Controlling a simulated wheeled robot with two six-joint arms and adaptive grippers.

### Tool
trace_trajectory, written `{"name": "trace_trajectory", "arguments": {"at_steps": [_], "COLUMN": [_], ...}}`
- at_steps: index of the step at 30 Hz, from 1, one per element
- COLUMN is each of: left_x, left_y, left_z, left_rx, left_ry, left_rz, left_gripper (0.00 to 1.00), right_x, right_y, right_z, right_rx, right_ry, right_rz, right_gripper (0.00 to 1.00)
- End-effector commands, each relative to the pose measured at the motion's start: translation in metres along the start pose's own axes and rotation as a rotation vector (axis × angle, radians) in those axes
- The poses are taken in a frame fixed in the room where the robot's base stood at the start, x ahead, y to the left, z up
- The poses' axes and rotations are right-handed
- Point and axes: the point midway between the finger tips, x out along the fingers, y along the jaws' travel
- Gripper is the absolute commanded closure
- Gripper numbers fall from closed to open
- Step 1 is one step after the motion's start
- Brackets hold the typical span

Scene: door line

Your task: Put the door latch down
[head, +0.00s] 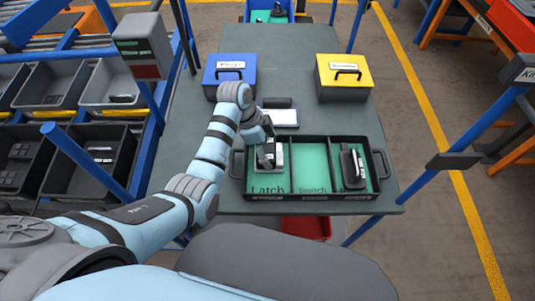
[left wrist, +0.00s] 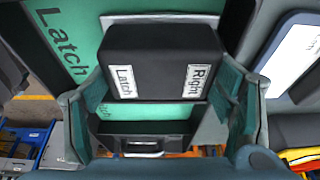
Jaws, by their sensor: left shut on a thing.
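The door latch (left wrist: 160,55) is a black block with white labels reading "Latch" and "Right". In the left wrist view it sits between the teal fingers of my left gripper (left wrist: 157,112), which is shut on it. In the head view my left gripper (head: 268,148) is over the left compartment of a black tray (head: 316,197), whose green floor reads "Latch". Whether the latch touches the floor I cannot tell. The tray's middle compartment reads "Switch" and is empty. A black handle-like part (head: 352,167) lies in the right compartment. My right gripper is not in view.
The tray stands at the front of a dark grey table (head: 292,75). Behind it are a blue box (head: 229,72), a yellow box (head: 344,76) and a small white-screened device (head: 280,117). Blue posts stand on both sides. Grey bins (head: 107,88) fill a left rack.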

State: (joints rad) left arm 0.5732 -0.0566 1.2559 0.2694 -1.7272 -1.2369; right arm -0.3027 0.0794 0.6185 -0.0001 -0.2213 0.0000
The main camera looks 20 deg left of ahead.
Motion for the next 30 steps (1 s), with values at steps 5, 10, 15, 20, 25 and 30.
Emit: {"name": "trace_trajectory", "arguments": {"at_steps": [5,10,15,20,25,30], "left_x": [-0.001,-0.002,-0.002,-0.007,-0.043,-0.093], "left_y": [0.002,0.002,0.002,0.001,0.000,-0.001], "left_z": [0.001,0.000,0.000,0.000,-0.001,-0.001], "left_rx": [-0.002,-0.002,-0.001,-0.001,-0.001,0.000], "left_ry": [-0.006,-0.005,-0.005,-0.004,-0.004,-0.005], "left_rz": [0.006,0.005,0.004,0.003,-0.001,-0.001], "left_gripper": [0.19,0.04,0.04,0.04,0.04,0.04], "right_x": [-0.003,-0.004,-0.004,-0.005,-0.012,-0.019], "right_y": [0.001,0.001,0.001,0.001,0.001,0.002], "right_z": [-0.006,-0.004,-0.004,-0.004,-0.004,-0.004], "right_rx": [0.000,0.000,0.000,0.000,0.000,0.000], "right_ry": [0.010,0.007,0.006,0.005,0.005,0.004], "right_rz": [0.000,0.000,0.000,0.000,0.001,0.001], "right_gripper": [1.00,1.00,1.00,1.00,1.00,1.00]}}
